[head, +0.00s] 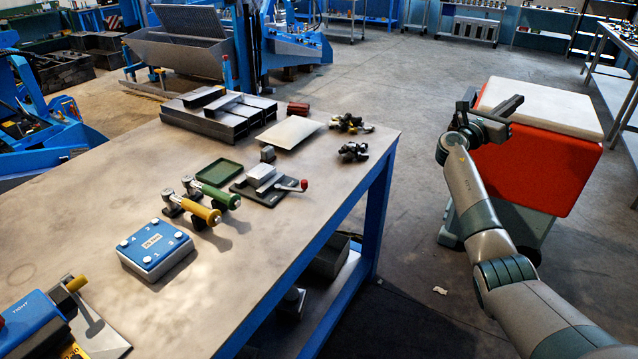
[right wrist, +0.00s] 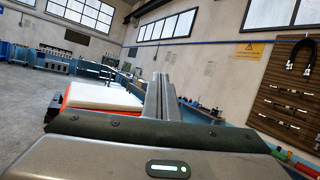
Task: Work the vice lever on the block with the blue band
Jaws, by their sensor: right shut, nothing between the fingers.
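A blue block marked "TIGHT" (head: 32,322) sits at the bottom left of the head view, cut by the frame edge. A yellow-tipped lever (head: 76,284) stands at its upper right side. I cannot tell a blue band on that pale block. My right gripper (head: 514,104) is shut and empty, off the table's right side and far from both levers. It also shows in the right wrist view (right wrist: 162,92). My left gripper is not in view.
The table (head: 60,215) also bears a blue button box (head: 155,250), yellow (head: 200,210) and green (head: 218,193) handles, a green tray (head: 219,172), dark metal bars and loose fittings (head: 353,152). A red box with a white top (head: 545,165) stands behind my right gripper.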

